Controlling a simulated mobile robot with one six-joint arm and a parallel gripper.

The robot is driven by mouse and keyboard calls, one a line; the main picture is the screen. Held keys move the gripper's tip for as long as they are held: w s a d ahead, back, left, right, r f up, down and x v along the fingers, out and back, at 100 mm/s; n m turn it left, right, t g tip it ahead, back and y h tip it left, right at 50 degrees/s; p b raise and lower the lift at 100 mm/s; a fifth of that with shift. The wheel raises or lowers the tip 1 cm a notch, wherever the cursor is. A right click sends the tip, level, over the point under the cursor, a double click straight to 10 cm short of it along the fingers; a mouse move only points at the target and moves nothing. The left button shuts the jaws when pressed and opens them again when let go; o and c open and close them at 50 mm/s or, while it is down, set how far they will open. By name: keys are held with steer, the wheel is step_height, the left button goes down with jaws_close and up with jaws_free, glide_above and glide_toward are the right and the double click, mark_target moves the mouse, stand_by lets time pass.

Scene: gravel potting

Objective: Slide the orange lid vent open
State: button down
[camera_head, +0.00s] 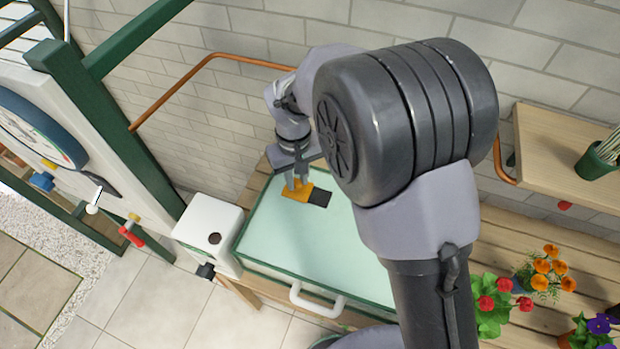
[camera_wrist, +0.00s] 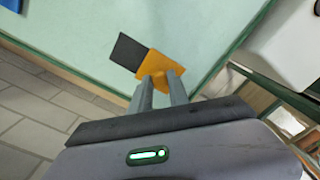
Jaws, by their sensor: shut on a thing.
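The orange lid vent (camera_head: 292,194) is a small flat slider on a pale mint lid (camera_head: 310,245). A dark square (camera_head: 320,198) shows right beside it, on its right in the head view. In the wrist view the orange vent (camera_wrist: 158,64) has the dark square (camera_wrist: 128,52) at its upper left. My gripper (camera_head: 299,184) points down at the vent from above, its fingers close together. In the wrist view my gripper (camera_wrist: 160,80) is shut on a part of the vent that its fingertips mostly hide.
A white handle (camera_head: 318,301) is on the front of the lidded box. A white block with a dark round hole (camera_head: 208,238) stands at its left. Potted flowers (camera_head: 540,270) stand on the wooden bench at right. A copper pipe (camera_head: 200,66) runs along the brick wall.

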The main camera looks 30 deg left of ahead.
mark_target(295, 181)
steer(key=shift+a, duration=0.15)
steer(key=c, duration=1.4)
jaws_free()
steer(key=shift+o, duration=0.7)
steer(key=shift+a, duration=0.2)
steer(key=shift+d, duration=0.1)
step_height(295, 181, up, 18)
steer(key=p, duration=0.4)
steer(key=shift+f, duration=0.25)
